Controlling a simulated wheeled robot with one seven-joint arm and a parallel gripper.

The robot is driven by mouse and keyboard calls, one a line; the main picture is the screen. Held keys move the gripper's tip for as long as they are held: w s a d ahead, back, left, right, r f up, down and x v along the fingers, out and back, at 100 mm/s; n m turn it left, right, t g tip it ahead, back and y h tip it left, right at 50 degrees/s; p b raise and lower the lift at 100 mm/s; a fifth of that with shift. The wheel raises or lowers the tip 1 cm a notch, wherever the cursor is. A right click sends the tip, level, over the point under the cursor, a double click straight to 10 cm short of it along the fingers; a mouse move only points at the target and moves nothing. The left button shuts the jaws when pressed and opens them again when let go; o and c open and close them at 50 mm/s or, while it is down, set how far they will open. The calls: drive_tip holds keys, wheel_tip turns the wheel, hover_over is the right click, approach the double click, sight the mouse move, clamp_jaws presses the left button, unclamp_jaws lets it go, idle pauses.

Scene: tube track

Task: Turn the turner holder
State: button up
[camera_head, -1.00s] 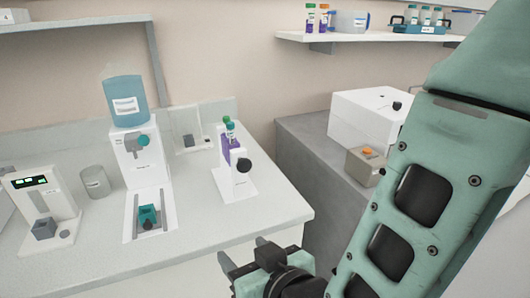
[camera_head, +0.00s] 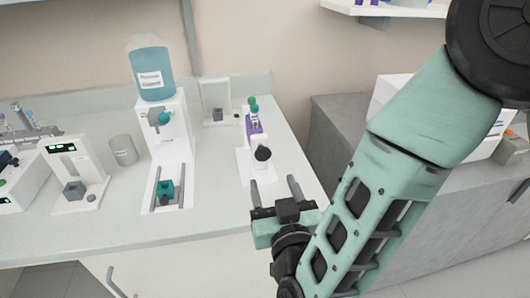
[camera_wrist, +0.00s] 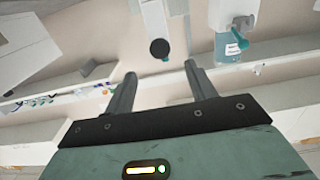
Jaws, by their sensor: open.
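The turner holder (camera_head: 252,166) is a white stand on the counter with a round black knob (camera_head: 262,153) on its front. A purple rack (camera_head: 254,127) with green- and blue-capped tubes is on its upper part. My gripper (camera_head: 273,183) is open and empty, in front of the holder near the counter's front edge, fingers pointing toward it. In the wrist view the black knob (camera_wrist: 160,48) shows just beyond the gap between my open fingertips (camera_wrist: 160,69), apart from them. The white stand (camera_wrist: 154,18) is partly cut off there.
Left of the holder stands a white dispenser (camera_head: 172,132) with a blue bottle (camera_head: 152,74). A grey cylinder (camera_head: 123,151) and a white device with a display (camera_head: 72,171) are further left. A grey cabinet (camera_head: 345,136) stands to the right. The counter before the holder is bare.

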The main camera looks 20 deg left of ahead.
sight(264, 156)
drive_tip(key=p+x, duration=0.2)
drive_tip(key=x, duration=0.7)
drive_tip(key=shift+w+a, duration=0.1)
drive_tip(key=shift+c, duration=0.4)
drive_tip(key=c, duration=0.9)
